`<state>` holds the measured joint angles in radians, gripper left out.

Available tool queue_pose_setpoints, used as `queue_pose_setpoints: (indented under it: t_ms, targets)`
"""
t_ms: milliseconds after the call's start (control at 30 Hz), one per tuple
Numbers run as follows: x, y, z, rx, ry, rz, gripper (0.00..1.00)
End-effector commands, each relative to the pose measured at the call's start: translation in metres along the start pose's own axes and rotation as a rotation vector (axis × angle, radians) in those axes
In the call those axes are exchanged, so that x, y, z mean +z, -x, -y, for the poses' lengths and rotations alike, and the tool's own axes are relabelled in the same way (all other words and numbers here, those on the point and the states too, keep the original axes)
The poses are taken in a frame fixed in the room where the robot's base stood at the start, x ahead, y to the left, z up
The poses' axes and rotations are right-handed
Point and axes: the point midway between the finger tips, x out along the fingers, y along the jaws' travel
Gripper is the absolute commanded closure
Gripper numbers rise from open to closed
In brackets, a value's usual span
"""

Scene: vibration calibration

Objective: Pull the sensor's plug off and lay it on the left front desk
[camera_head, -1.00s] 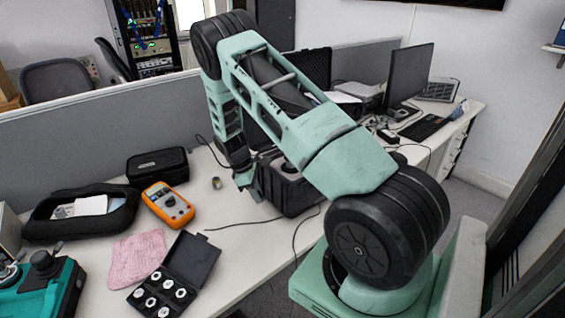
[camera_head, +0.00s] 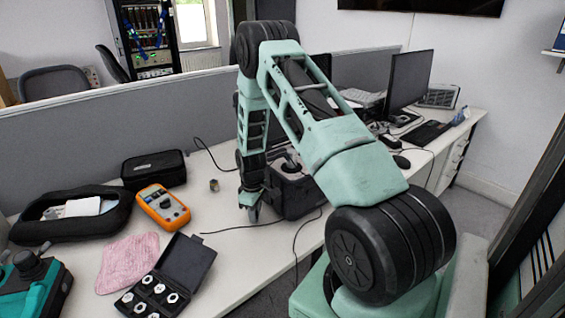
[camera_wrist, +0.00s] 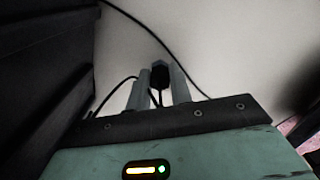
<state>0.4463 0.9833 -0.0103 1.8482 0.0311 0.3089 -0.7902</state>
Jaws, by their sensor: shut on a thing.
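My gripper (camera_head: 253,215) points down close above the desk, just left of the black case. The wrist view shows its two grey fingers (camera_wrist: 160,92) shut on a small black plug (camera_wrist: 160,74). A thin black cable shows beside the fingers in that view. In the head view the plug is too small to make out. The sensor cannot be told for certain; a round dark piece (camera_head: 291,164) shows on top of the black case (camera_head: 297,197), partly behind my arm. The white desk (camera_head: 225,258) lies below the gripper.
An orange multimeter (camera_head: 163,206), a pink cloth (camera_head: 128,262), an open box of round parts (camera_head: 183,262) and a small metal cylinder (camera_head: 214,185) lie to the left. A black cable (camera_head: 222,231) runs over the desk.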

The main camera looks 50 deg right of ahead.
Motion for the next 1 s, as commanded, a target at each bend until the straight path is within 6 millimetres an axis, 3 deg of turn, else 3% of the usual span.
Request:
queue_pose_setpoints:
  t_ms: [900,933,1000]
  targets:
    - [0.0001,-0.0078,-0.0001,0.0,0.0,0.001,1.0]
    - [0.0,-0.0077,-0.0001,0.0,0.0,0.0,0.76]
    - [0.0,-0.0072,-0.0001,0.0,0.0,0.0,0.57]
